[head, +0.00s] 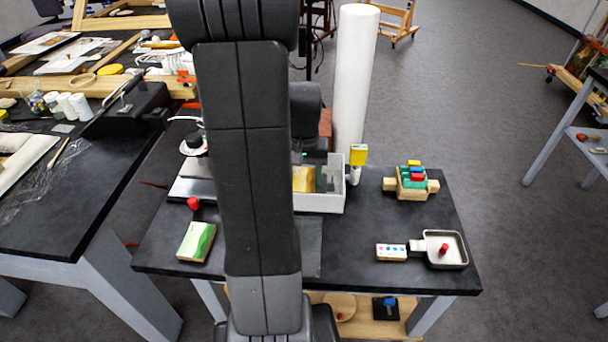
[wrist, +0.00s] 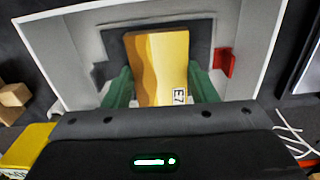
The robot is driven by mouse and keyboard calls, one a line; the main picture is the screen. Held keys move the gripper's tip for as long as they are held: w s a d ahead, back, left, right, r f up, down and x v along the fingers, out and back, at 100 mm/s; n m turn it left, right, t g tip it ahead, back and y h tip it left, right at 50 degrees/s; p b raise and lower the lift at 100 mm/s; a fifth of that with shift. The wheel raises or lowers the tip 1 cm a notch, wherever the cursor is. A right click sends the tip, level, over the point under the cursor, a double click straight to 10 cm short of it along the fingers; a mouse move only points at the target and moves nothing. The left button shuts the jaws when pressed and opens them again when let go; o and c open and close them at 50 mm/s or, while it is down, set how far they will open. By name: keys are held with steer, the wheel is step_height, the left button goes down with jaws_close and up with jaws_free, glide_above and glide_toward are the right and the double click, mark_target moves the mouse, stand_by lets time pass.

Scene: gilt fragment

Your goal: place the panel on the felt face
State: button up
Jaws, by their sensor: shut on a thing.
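The panel (wrist: 160,62) is a yellow-gold block with wavy brown bands and an "E7" label; it also shows in the head view (head: 303,179), partly behind my arm. My gripper (wrist: 163,88) has green fingers on both sides of the panel and is shut on it. In the wrist view a dark grey patch (wrist: 112,46), which looks like the felt face, lies behind the panel inside a white-walled box (wrist: 60,62). I cannot tell whether the panel touches the patch. My arm hides part of the box (head: 318,203) in the head view.
A red clip (wrist: 225,62) is at the right inside the box. A yellow block (head: 358,154) stands by the box corner, with a tall white roll (head: 356,80) behind. A green panel (head: 196,242), peg block (head: 410,183), white tile (head: 391,252) and metal tray (head: 432,240) lie on the table.

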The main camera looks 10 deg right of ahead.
mark_target(304, 180)
steer(key=shift+f, duration=0.1)
steer(key=o, duration=0.5)
steer(key=shift+f, duration=0.1)
steer(key=o, duration=0.5)
steer(key=shift+r, duration=0.2)
step_height(304, 180, up, 12)
steer(key=shift+r+p, duration=0.1)
steer(key=shift+p, duration=0.35)
steer(key=shift+o, duration=0.2)
